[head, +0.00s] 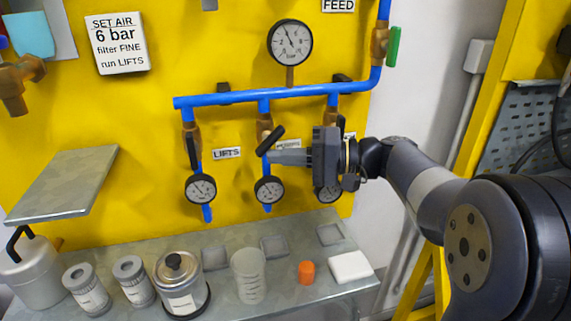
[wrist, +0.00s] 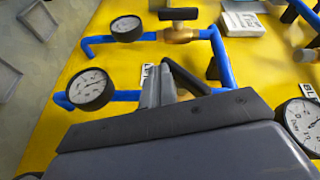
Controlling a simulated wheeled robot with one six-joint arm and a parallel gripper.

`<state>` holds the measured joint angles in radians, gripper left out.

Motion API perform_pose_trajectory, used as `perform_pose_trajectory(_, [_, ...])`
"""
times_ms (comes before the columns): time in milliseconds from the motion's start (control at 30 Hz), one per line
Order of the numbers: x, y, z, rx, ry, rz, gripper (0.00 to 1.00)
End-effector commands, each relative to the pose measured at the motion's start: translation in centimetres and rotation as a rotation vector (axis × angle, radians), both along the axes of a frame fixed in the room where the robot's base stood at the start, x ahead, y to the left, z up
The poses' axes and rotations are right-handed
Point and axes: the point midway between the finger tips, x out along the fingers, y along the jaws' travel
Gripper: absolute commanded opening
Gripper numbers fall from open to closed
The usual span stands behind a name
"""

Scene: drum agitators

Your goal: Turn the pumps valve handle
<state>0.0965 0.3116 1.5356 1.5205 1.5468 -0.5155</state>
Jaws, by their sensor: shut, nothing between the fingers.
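The middle valve of three under the blue pipe has a black lever handle (head: 270,140), slanted diagonally. The label beside it is partly hidden, so I cannot read it. My gripper (head: 272,157) is shut and empty, its fingertips just below the handle, in front of the middle drop pipe. In the wrist view my fingers (wrist: 158,88) are together beside the dark slanted handle (wrist: 186,78); I cannot tell whether they touch it. The middle gauge (head: 269,190) hangs below and also shows in the wrist view (wrist: 90,88).
The LIFTS valve handle (head: 193,152) is near vertical at left. The right gauge (head: 328,190) is partly behind my gripper. A large gauge (head: 290,43) sits above the blue pipe (head: 235,98). Below, a shelf (head: 225,285) carries canisters, a beaker and an orange cap.

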Motion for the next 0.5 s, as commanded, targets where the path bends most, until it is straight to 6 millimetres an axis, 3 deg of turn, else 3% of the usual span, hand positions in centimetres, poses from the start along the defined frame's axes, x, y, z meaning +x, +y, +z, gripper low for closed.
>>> perform_pose_trajectory(500, [-0.23,0.8,-0.78,0.266,0.076,0.001,0.0])
